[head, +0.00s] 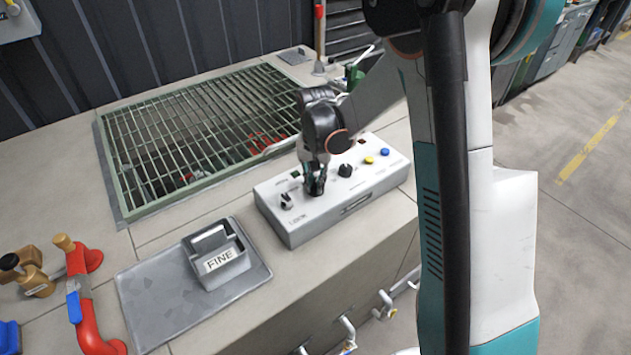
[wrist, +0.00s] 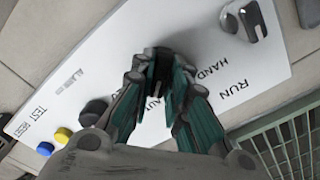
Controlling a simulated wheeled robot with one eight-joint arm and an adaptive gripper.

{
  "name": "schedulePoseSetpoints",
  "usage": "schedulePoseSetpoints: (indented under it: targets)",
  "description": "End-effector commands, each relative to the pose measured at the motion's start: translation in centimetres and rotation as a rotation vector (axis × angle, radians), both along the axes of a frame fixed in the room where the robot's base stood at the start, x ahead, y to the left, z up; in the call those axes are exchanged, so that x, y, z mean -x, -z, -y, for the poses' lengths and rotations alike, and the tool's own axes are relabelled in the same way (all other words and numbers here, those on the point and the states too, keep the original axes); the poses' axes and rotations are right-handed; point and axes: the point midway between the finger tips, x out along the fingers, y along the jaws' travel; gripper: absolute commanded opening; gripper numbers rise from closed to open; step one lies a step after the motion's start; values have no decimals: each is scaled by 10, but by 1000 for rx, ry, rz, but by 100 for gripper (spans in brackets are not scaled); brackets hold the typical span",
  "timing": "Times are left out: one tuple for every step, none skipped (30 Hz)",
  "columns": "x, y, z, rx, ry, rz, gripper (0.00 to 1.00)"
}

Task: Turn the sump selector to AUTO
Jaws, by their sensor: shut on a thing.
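The control panel (head: 350,203) is a pale box on the concrete ledge; its white face (wrist: 105,35) fills much of the wrist view. The printed words HAND (wrist: 208,68) and AUTO (wrist: 152,103) lie on the panel around the fingers, AUTO partly covered. Which way the selector points cannot be seen.
A black-and-grey knob (head: 287,201) is left of my gripper, and a black knob (head: 345,170), yellow button (head: 369,160) and blue button (head: 385,152) are right. A green grating (head: 190,130) lies behind.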

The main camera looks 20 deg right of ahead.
Motion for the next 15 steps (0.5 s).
schedulePoseSetpoints:
  targets:
    - [0,0,0,0,29,0,0]
    - [0,0,0,0,47,0,0]
    - [0,0,0,0,68,0,0]
    - [0,0,0,0,84,0,0]
    - [0,0,0,1,97,1,0]
    - [0,0,0,1,115,1,0]
    - [0,0,0,1,125,1,0]
    - [0,0,0,1,136,1,0]
    - [0,0,0,0,148,0,0]
    - [0,0,0,1,155,1,0]
    - [0,0,0,1,162,1,0]
    - [0,0,0,1,171,1,0]
    - [0,0,0,1,175,1,0]
    - [0,0,0,1,179,1,0]
    - [0,0,0,1,183,1,0]
